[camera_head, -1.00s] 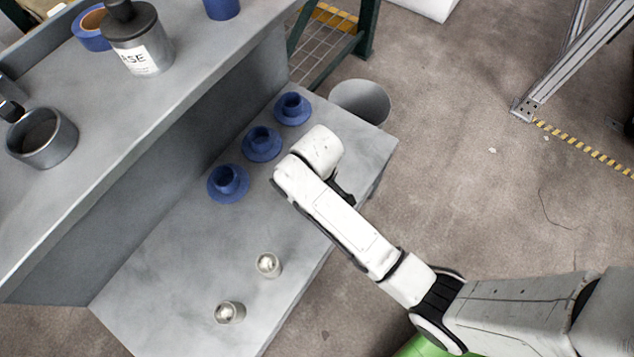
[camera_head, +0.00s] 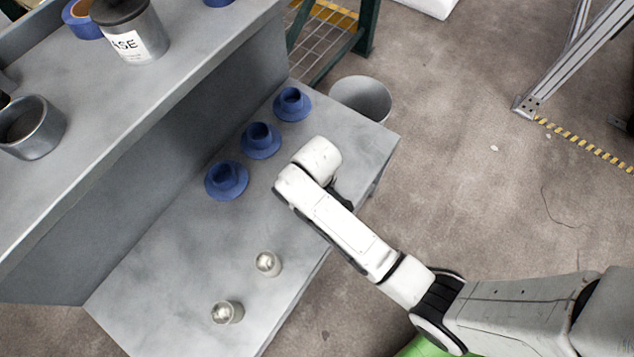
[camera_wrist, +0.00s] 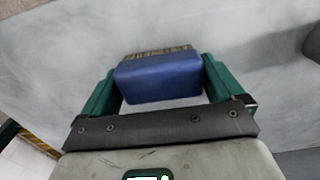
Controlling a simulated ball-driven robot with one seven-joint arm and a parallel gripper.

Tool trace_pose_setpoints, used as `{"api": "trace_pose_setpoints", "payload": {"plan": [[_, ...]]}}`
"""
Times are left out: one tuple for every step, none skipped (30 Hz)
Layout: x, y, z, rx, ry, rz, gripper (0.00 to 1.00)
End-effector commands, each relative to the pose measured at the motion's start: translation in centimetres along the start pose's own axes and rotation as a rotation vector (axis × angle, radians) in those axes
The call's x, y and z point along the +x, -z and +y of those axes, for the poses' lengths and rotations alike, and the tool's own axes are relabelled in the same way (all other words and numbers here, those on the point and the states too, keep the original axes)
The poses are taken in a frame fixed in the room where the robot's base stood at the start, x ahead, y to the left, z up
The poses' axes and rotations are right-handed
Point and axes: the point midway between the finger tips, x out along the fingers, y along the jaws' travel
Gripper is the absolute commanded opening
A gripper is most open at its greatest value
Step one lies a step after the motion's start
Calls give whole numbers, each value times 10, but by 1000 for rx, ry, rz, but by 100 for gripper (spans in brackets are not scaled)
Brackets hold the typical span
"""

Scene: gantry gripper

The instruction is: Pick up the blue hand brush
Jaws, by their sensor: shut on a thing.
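In the wrist view the blue hand brush (camera_wrist: 160,78) has a blue block body with tan bristles along its far edge. My gripper (camera_wrist: 160,84) has its two green fingers on either side of the brush body, shut on it. Grey bench surface shows around the brush; I cannot tell whether the brush still touches it. In the head view my white arm reaches over the lower grey bench (camera_head: 190,265), and the arm hides the gripper and the brush.
Three blue cup-and-flange pieces (camera_head: 260,141) stand in a row on the lower bench. Two small silver-topped pieces (camera_head: 267,263) stand nearer. The upper shelf (camera_head: 150,95) holds a labelled can (camera_head: 135,45) and a grey ring-shaped cup (camera_head: 32,130). A grey bin (camera_head: 362,98) stands beyond the bench.

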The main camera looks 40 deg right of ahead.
Motion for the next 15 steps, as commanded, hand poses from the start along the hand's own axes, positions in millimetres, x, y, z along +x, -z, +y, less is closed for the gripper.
{"api": "trace_pose_setpoints", "payload": {"plan": [[0,0,0,0,0,1,63],[0,0,0,0,0,1,63],[0,0,0,0,0,1,63],[0,0,0,0,0,1,63],[0,0,0,0,0,0,63],[0,0,0,0,0,1,63],[-1,0,0,0,0,1,63],[-1,0,0,0,0,1,63],[-2,0,0,0,0,1,63],[-4,0,0,0,0,1,63],[-5,0,0,0,0,1,63],[-8,0,0,0,0,1,63],[-11,0,0,0,0,1,63],[-14,1,0,0,0,2,63],[-19,1,0,0,-1,3,63]]}}
